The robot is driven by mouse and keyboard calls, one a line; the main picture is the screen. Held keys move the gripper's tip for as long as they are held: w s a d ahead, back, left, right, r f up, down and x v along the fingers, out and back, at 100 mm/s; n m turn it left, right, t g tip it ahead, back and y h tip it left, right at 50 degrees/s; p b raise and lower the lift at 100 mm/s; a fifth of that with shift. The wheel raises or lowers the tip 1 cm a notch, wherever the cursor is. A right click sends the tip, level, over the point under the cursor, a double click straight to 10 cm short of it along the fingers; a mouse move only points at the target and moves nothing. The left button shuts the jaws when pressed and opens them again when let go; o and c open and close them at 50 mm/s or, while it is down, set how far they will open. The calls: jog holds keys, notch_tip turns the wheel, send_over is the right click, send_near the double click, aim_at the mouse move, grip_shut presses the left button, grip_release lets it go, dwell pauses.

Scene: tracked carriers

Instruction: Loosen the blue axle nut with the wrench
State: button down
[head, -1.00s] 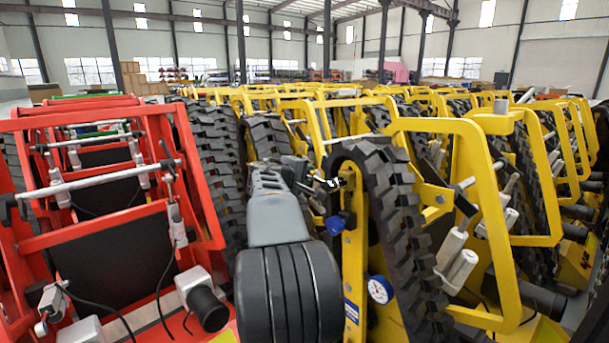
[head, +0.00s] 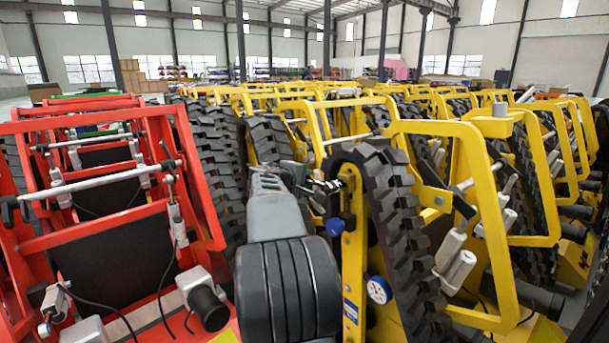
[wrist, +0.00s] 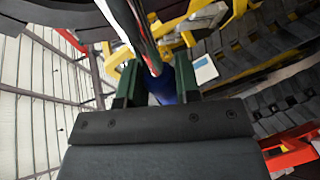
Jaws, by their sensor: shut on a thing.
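The blue axle nut (head: 334,227) shows on the yellow carrier's upright, just left of its black track. My gripper (head: 328,187) is a little above it in the head view, partly hidden behind my grey arm. In the wrist view my gripper (wrist: 159,84) has its two dark green fingers shut on a long, slim bar that seems to be the wrench (wrist: 140,36). The bar runs up and left out of the picture. A blue part shows between the fingers; I cannot tell whether it belongs to the wrench. Contact between wrench and nut cannot be made out.
The yellow carrier's track (head: 392,220) rises close to the right of my gripper. A red carrier (head: 107,232) stands to the left. More yellow carriers (head: 520,200) are packed behind and to the right, leaving little room.

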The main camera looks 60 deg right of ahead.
dwell(0.4)
jog(key=shift+s+f+n+g+p, duration=0.1)
jog(key=shift+f+n+g+p, duration=0.25)
jog(key=shift+f+p, duration=0.25)
jog(key=shift+s+f+n+y+p, duration=0.1)
jog(key=shift+f+n+y+p, duration=0.2)
jog(key=shift+f+n+p, duration=0.25)
jog(key=shift+p, duration=0.35)
jog(key=shift+s+a+f+n+g+p, duration=0.1)
jog(key=shift+s+f+n+g+p, duration=0.1)
jog(key=shift+f+n+g+p, duration=0.15)
jog(key=shift+f+p, duration=0.1)
jog(key=shift+p, duration=0.25)
jog(key=shift+s+f+n+g+y+p, duration=0.2)
jog(key=shift+f+n+g+y+p, duration=0.1)
jog(key=shift+f+n, duration=0.1)
